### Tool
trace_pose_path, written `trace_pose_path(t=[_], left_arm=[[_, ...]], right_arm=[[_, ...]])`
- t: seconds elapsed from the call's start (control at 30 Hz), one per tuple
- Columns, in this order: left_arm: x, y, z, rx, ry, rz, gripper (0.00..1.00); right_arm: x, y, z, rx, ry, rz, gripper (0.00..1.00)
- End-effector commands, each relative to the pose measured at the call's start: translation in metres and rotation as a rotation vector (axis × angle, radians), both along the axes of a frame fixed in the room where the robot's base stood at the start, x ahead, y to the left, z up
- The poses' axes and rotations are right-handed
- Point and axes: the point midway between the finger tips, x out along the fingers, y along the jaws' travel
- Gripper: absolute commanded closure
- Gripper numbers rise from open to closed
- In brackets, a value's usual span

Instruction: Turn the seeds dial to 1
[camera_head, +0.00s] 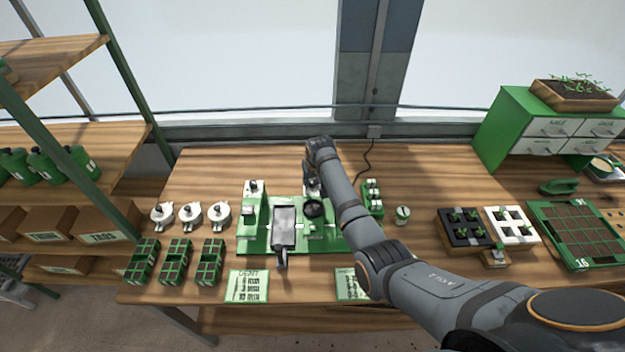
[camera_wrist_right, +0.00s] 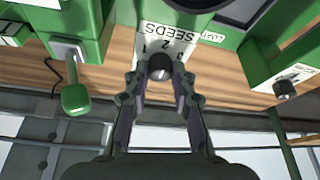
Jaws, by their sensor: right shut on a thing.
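The green tray seeder (camera_head: 330,243) stands in the middle of the wooden bench. My right gripper (camera_wrist_right: 161,76) is shut on the dark seeds dial (camera_wrist_right: 160,66), with one finger on each side of it. The white SEEDS plate (camera_wrist_right: 168,37) behind the dial shows upside down, with the numbers 1, 2 and 3 around the dial. I cannot tell which number the dial points to. In the head view my right gripper (camera_head: 313,182) is at the back of the seeder, and my arm mostly hides the dial there. My left gripper is not in view.
In the wrist view a second dial (camera_wrist_right: 285,89) is at the right and a green-handled lever (camera_wrist_right: 76,98) at the left. White pots (camera_head: 190,214), green trays (camera_head: 176,263) and cards (camera_head: 247,286) lie around the seeder. A green drawer cabinet (camera_head: 500,125) stands at the back right.

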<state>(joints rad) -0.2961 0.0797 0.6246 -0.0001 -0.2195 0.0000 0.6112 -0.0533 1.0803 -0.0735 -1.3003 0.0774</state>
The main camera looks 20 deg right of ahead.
Motion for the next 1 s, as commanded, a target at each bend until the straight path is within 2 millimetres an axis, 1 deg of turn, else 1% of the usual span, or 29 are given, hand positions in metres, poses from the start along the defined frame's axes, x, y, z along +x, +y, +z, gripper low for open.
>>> trace_pose_path(t=[0.27, 0.5, 0.67, 1.0], left_arm=[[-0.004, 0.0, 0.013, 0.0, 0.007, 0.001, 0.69], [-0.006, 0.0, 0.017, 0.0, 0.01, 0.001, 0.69], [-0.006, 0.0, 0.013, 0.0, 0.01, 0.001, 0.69], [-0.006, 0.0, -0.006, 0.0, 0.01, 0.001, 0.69]], right_arm=[[0.0, -0.002, 0.003, 0.001, 0.001, 0.164, 1.0], [0.001, -0.003, 0.002, 0.0, 0.0, 0.386, 1.0], [0.002, -0.004, 0.0, -0.001, -0.001, 0.538, 1.0], [0.003, -0.005, -0.002, -0.001, -0.003, 0.82, 1.0]])
